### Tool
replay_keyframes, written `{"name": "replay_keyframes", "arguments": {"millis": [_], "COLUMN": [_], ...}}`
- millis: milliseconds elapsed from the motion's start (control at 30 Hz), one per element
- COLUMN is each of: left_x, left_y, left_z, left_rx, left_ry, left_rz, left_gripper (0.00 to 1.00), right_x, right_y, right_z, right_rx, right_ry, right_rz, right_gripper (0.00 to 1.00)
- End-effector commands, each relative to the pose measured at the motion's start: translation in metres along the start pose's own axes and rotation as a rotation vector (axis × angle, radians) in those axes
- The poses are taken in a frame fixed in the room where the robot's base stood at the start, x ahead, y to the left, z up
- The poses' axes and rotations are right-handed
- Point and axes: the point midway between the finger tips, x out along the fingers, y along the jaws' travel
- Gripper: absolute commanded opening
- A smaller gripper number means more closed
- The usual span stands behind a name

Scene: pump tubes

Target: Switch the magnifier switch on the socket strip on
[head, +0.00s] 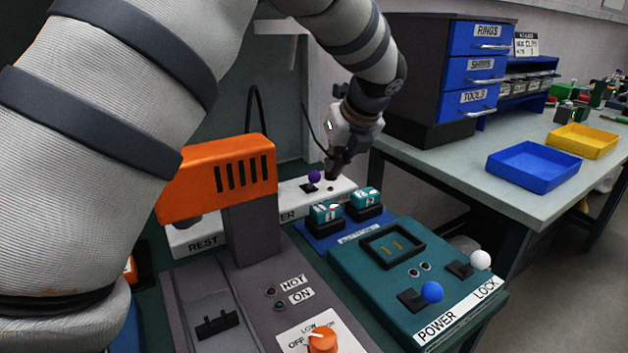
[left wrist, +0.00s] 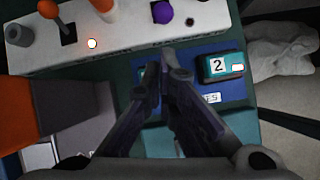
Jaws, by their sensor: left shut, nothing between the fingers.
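The white socket strip (head: 343,184) lies at the back of the bench, partly hidden behind the orange-topped unit. Its purple-knobbed switch (head: 314,176) stands near its right end; the knob also shows at the top of the left wrist view (left wrist: 163,12). A second switch with an orange knob (left wrist: 48,9) is farther left on the strip, beside a lit lamp (left wrist: 92,43). A dark lamp (left wrist: 189,22) is beside the purple switch. A label ending in "ER" is partly hidden. My left gripper (head: 336,172) is shut and empty, just right of the purple knob and apart from it.
Teal numbered blocks (head: 364,198) sit on a blue tray in front of the strip. A teal power box (head: 400,310) with blue and white knobs stands front right. The orange-topped unit (head: 215,170) rises at left. A side table holds blue and yellow trays.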

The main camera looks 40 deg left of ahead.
Motion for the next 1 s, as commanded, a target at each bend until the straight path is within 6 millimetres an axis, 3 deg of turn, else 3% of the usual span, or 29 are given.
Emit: {"name": "replay_keyframes", "arguments": {"millis": [367,700,1000], "left_x": [0.005,0.071,0.100], "left_y": [0.000,0.000,0.000], "left_z": [0.000,-0.002,0.000], "left_rx": [0.000,0.001,0.000], "left_ry": [0.001,0.004,0.000], "left_rz": [0.001,0.005,0.001], "left_gripper": [0.00,0.00,0.00], "right_x": [0.001,0.011,0.015], "right_y": [0.000,0.001,0.001], "right_z": [0.001,0.008,0.011], "right_rx": [0.001,0.001,0.001], "right_ry": [-0.003,-0.037,-0.049], "right_rz": [0.001,0.002,0.002], "right_gripper": [0.40,0.40,0.40]}}
